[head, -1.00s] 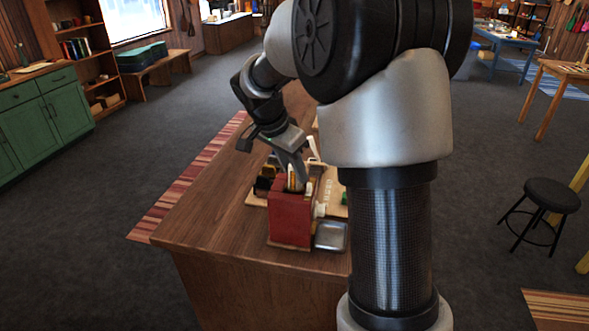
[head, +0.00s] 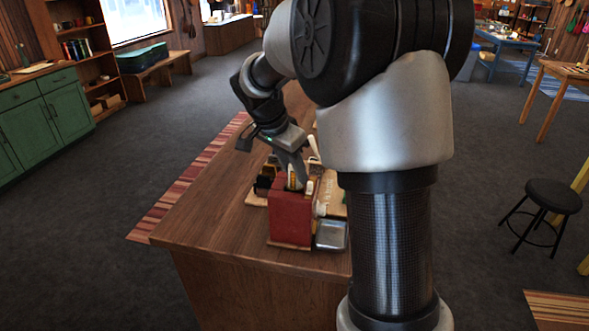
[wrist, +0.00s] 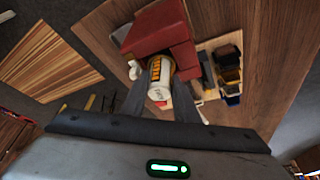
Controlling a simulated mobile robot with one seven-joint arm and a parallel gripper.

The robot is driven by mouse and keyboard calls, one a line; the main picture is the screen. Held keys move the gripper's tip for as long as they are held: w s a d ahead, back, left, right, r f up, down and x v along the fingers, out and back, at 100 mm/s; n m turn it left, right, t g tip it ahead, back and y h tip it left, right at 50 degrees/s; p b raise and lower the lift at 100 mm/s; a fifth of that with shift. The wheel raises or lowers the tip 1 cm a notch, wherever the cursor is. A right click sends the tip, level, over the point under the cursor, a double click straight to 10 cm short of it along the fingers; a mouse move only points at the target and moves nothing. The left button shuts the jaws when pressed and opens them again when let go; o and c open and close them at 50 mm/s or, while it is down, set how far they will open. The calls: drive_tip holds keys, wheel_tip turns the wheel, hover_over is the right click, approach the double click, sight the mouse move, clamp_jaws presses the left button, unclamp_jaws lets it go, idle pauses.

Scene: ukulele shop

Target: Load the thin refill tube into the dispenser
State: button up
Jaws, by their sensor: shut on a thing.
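The dispenser (head: 290,218) is a red box standing near the front edge of the wooden counter, with a white knob (head: 320,209) on its right side. In the wrist view the dispenser (wrist: 155,28) is just beyond the fingertips. My gripper (head: 297,178) is over the dispenser's top and points down. It is shut on a white refill tube with a yellow-orange label (wrist: 160,72). The tube (head: 292,181) is at the dispenser's top opening. My fingers and the box hide its far end, so I cannot tell how deep it sits.
A small metal tray (head: 331,236) sits at the dispenser's right foot. Behind is a wooden board (head: 331,189) with dark small items (head: 264,184); they also show in the wrist view (wrist: 228,68). The counter (head: 205,215) is clear to the left.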

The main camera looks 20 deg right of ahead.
drive_tip(key=shift+f+b, duration=0.3)
drive_tip(key=shift+f, duration=0.1)
drive_tip(key=o, duration=0.8)
drive_tip(key=shift+o, duration=0.2)
drive_tip(key=shift+r, duration=0.1)
drive_tip(key=p+v, duration=0.5)
drive_tip(key=v, duration=0.6)
